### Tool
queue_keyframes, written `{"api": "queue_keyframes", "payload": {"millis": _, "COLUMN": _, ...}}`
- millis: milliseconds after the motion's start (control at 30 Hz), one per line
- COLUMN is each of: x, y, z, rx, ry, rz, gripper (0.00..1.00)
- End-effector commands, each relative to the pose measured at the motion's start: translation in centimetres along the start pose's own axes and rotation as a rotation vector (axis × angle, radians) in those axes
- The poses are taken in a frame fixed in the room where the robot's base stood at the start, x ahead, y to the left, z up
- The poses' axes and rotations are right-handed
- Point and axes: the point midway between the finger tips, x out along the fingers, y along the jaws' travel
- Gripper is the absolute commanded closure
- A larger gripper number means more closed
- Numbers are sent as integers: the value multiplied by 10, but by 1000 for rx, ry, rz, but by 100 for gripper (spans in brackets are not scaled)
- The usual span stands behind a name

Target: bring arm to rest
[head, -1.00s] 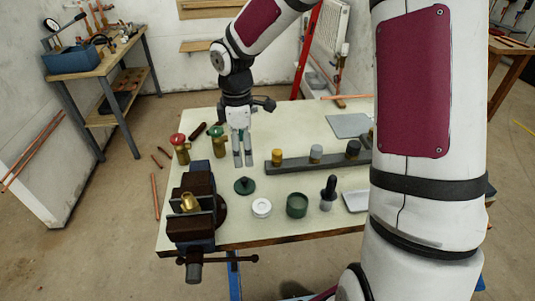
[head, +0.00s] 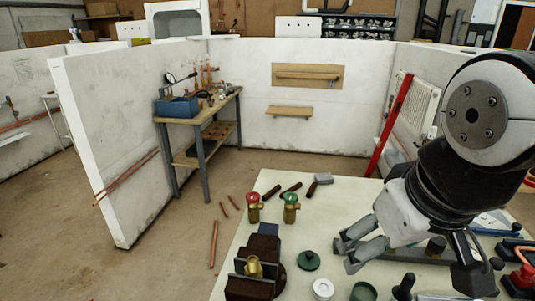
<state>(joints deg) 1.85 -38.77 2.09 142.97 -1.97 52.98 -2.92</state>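My gripper (head: 349,254) is at the right of the head view, above the right part of the pale bench top (head: 252,215). Its two grey fingers point down and to the left, with a small gap and nothing between them. My arm comes in from the right edge, its wrist folded close to the camera. The gripper covers part of the bench top behind it, and I cannot tell its exact height.
A vise (head: 258,262) holds a brass fitting (head: 253,267). Red-topped (head: 253,206) and green-topped (head: 290,207) valves stand behind it. A dark green lid (head: 309,260), white tub (head: 323,288) and green tub (head: 363,291) are near the gripper. A side table (head: 203,112) stands back left.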

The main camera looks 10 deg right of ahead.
Motion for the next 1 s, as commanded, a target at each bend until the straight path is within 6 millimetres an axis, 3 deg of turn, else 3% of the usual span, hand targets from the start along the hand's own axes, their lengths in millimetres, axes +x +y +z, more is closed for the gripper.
{"api": "queue_keyframes", "payload": {"millis": 200, "x": -6, "y": -4, "z": 13, "rx": 74, "ry": 35, "rz": -40, "gripper": 27}}
{"api": "queue_keyframes", "payload": {"millis": 1000, "x": -6, "y": -4, "z": 13, "rx": 74, "ry": 35, "rz": -39, "gripper": 27}}
